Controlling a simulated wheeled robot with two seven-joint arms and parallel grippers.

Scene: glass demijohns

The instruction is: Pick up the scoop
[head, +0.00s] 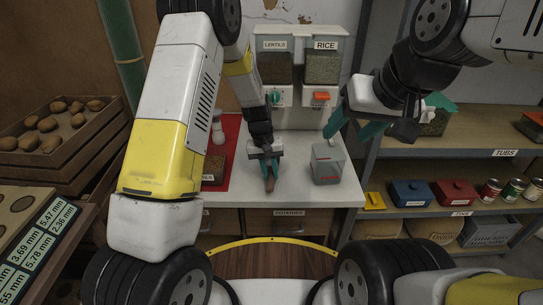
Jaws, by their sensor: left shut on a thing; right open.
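My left gripper (269,168) is over the white counter (300,193), pointing down, with its teal fingers shut. A small reddish-brown piece (270,184) shows at the fingertips; it appears to be part of the scoop, and the rest is hidden by the fingers. I cannot tell if it touches the counter. My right gripper (352,129) is open and empty, above and to the right of the grey box (327,164), with its teal fingers spread apart.
The lentils dispenser (275,68) and rice dispenser (323,68) stand at the counter's back. A red mat (212,186) with jars lies left. Shelves (455,155) with tubs and tins are right; potato crates (50,160) are far left. Bare counter lies around the box.

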